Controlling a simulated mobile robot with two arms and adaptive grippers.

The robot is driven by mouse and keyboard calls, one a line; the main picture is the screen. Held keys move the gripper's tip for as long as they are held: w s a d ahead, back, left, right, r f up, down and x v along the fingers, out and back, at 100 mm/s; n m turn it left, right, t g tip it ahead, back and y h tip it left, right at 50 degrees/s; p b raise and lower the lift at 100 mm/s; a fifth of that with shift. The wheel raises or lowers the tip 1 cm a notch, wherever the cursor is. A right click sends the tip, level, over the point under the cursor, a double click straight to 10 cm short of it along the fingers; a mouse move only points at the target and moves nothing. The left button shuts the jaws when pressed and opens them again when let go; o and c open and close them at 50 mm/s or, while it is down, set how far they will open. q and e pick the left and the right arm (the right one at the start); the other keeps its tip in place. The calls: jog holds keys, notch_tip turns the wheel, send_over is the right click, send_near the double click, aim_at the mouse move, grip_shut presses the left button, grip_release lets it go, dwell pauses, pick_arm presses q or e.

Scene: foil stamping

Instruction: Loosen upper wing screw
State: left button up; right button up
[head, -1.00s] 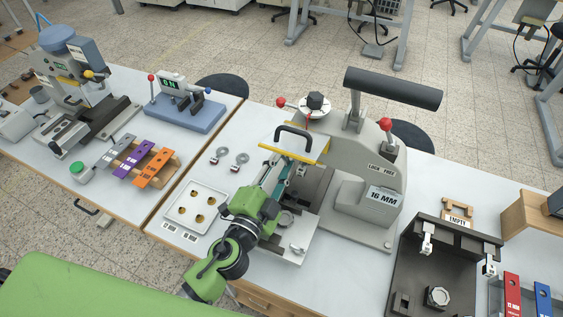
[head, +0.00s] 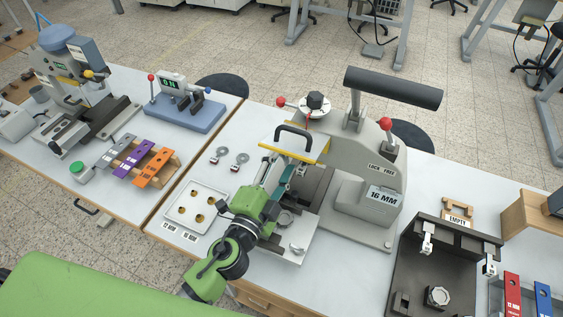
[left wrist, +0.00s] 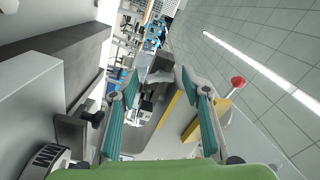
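The grey press (head: 350,165) with the "LOCK FREE" and "16 MM" labels stands on the middle table. My left gripper (head: 288,172) is at the front of its head, below the yellow guard with the black handle (head: 295,140). In the left wrist view, the teal fingers of my left gripper (left wrist: 159,85) are spread apart. A grey metal part (left wrist: 157,66) shows between or just beyond the fingertips; contact is unclear. A dark knob (left wrist: 96,118) on a block is left of the fingers. I cannot clearly identify the upper wing screw. My right gripper is out of view.
A tray (head: 170,217) with several brass pieces lies left of my arm. A red-knobbed lever (head: 386,126) and thick black bar (head: 392,88) rise from the press. A dark fixture (head: 455,262) stands at right. The press's yellow guard is close above my gripper.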

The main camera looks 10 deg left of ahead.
pick_arm(q)
jog(key=s, duration=0.4)
jog(key=s+a, duration=0.1)
jog(key=s, duration=0.3)
jog(key=s+a, duration=0.1)
jog(key=s, duration=0.2)
jog(key=shift+s+a, duration=0.15)
jog(key=shift+s, duration=0.25)
dwell(0.4)
